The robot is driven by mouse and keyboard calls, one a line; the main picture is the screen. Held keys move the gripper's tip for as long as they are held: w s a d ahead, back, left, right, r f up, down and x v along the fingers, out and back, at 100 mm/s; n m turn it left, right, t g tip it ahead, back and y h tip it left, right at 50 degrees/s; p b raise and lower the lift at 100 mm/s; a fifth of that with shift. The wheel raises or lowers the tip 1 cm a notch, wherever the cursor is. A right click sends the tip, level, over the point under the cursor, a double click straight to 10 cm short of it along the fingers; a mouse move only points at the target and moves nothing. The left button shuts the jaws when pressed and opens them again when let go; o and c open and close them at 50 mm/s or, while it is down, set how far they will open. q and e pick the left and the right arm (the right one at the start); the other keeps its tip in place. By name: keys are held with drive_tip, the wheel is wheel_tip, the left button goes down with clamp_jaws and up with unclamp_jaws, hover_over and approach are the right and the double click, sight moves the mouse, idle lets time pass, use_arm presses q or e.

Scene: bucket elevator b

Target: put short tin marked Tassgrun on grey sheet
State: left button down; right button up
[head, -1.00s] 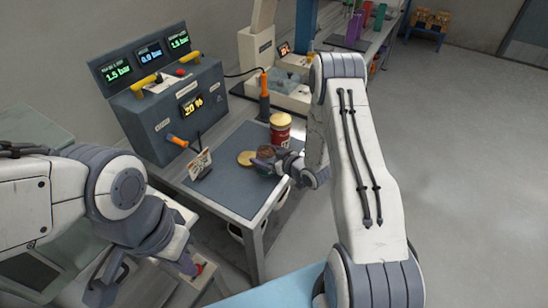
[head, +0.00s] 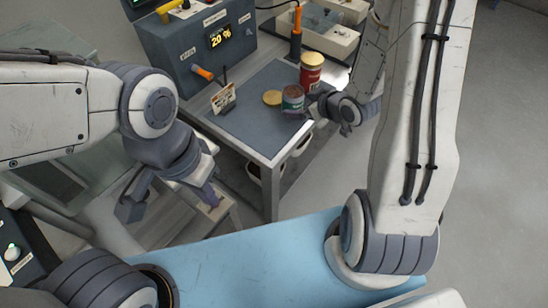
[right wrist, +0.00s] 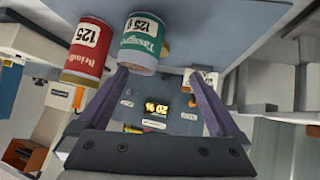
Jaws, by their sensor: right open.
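The short green tin marked Tassgrun (head: 293,99) stands upright on the grey sheet (head: 247,125), beside a flat gold disc (head: 271,98). Its dark brownish top shows in the head view. In the upside-down right wrist view, the green tin (right wrist: 143,45) shows its label and 125. My right gripper (right wrist: 158,75) is open and empty, with its fingers apart close to the tin; one fingertip overlaps the tin's edge in the picture. My left gripper (head: 210,195) hangs low, left of the table; its jaw gap is not clear.
A taller red tin (head: 311,70) with a gold lid stands just behind the green one; it also shows in the right wrist view (right wrist: 87,48). A small sign (head: 223,98) stands at the sheet's left. A control box (head: 190,50) and orange-handled tool (head: 296,32) stand behind. The sheet's front is clear.

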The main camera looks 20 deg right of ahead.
drive_tip(key=s+a+r+g+h, duration=0.2)
drive_tip(key=a+r, duration=0.2)
drive_tip(key=a, duration=0.2)
drive_tip(key=s+a+r+g, duration=0.2)
drive_tip(key=s+a+r, duration=0.1)
drive_tip(key=s, duration=0.5)
drive_tip(key=s+a+r+n+g, duration=0.1)
drive_tip(key=s+a+r+g, duration=0.1)
drive_tip(key=s, duration=0.7)
drive_tip(key=s+a+r+g, duration=0.3)
drive_tip(key=s+a, duration=0.3)
drive_tip(key=s, duration=0.2)
drive_tip(key=shift+s+r+g, duration=0.25)
drive_tip(key=shift+r+g, duration=0.05)
